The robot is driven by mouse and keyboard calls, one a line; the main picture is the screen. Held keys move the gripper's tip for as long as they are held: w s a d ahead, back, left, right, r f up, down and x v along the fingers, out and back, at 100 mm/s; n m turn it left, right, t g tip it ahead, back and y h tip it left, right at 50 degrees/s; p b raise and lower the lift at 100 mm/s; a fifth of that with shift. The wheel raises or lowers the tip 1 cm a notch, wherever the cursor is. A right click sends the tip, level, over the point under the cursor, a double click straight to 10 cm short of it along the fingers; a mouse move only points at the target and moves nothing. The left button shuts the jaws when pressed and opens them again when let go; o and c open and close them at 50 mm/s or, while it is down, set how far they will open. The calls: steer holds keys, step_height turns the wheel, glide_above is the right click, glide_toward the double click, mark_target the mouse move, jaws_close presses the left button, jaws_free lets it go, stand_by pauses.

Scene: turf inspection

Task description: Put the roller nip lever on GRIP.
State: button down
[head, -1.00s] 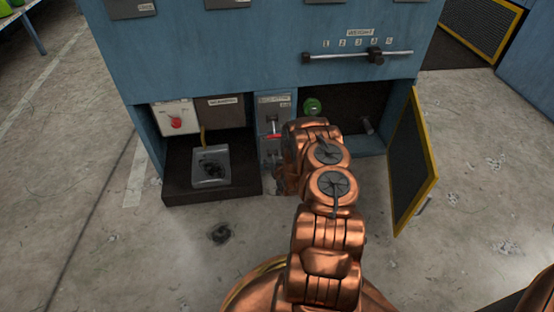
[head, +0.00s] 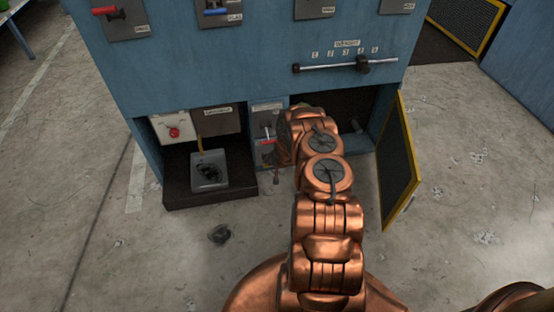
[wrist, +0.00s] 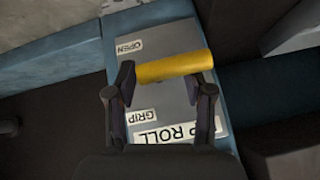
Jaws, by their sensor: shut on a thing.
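In the wrist view the roller nip lever shows as a yellow cylindrical handle (wrist: 172,68) over a grey label plate (wrist: 165,97). An OPEN label (wrist: 128,48) lies at the upper end of the plate. A GRIP label (wrist: 141,116) lies lower down, beside a larger label partly hidden that reads "P ROLL". The handle lies nearer OPEN than GRIP. In the head view my arm hides the gripper and the handle.
The blue machine (head: 240,65) stands ahead. A red-handled lever (head: 267,142) is on its narrow centre panel. An open yellow-framed mesh door (head: 400,160) stands right of my arm. A dark patch (head: 220,234) marks the floor.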

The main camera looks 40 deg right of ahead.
steer(key=shift+w+a+f+n, duration=0.15)
steer(key=shift+w+a, duration=0.1)
steer(key=shift+a, duration=0.35)
steer(key=shift+w+a+f+n, duration=0.1)
steer(key=shift+w+a+n, duration=0.1)
steer(key=shift+a, duration=0.35)
steer(key=c, duration=0.5)
jaws_free()
steer(key=shift+a, duration=0.1)
steer(key=shift+c, duration=0.2)
steer(key=o, duration=0.5)
steer(key=shift+d+r, duration=0.15)
steer(key=shift+d, duration=0.1)
steer(key=shift+o, duration=0.2)
steer(key=shift+s+d, duration=0.15)
steer(key=shift+d, duration=0.2)
steer(key=shift+r, duration=0.15)
steer(key=shift+s+r, duration=0.25)
steer(key=shift+r, duration=0.2)
steer(key=v, duration=1)
steer(key=shift+s+r, duration=0.25)
steer(key=shift+r, duration=0.05)
steer(key=shift+a, duration=0.1)
